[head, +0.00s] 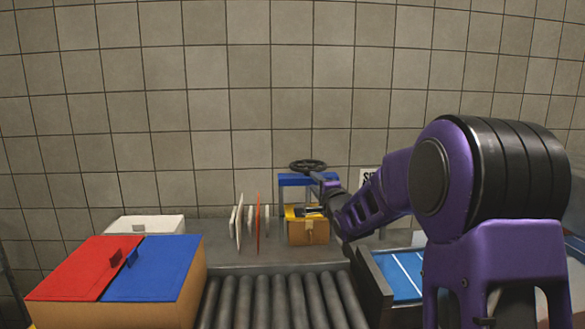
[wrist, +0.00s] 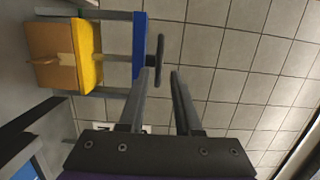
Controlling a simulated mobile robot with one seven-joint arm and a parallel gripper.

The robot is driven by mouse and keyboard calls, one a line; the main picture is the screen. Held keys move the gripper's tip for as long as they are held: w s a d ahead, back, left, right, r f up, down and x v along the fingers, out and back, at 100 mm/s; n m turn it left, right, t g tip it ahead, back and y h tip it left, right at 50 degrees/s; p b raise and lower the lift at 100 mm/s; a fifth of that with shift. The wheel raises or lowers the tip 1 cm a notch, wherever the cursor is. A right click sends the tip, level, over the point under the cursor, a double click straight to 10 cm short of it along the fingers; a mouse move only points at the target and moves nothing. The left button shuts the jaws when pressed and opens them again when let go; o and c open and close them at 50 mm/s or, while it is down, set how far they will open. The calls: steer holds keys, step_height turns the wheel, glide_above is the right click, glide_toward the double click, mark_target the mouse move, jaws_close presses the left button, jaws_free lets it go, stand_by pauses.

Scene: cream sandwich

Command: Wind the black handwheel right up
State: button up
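The black handwheel (head: 293,166) sits flat on top of a small press with a blue crossbar (head: 296,181). In the wrist view the handwheel (wrist: 160,52) appears edge-on beside the blue crossbar (wrist: 139,45). My gripper (head: 319,179) is at the wheel's right side, coming in from the right. In the wrist view my gripper (wrist: 161,72) is open, with a gap between its two fingers. The wheel's near rim appears between the fingertips; I cannot tell whether they touch it. A yellow plate (wrist: 87,57) lies against a brown box (wrist: 50,55) under the crossbar.
Thin upright boards (head: 237,228) stand left of the press. A roller conveyor (head: 277,305) runs in front. A bin with red (head: 78,267) and blue lids (head: 152,268) is at left, a white box (head: 146,224) behind it. A blue-bottomed tray (head: 398,280) is at right.

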mark_target(297, 163)
steer(key=w+a, duration=0.1)
steer(key=w, duration=0.4)
steer(key=w+a, duration=0.1)
steer(key=w, duration=0.5)
steer(key=w+a, duration=0.1)
steer(key=w, duration=0.5)
jaws_close()
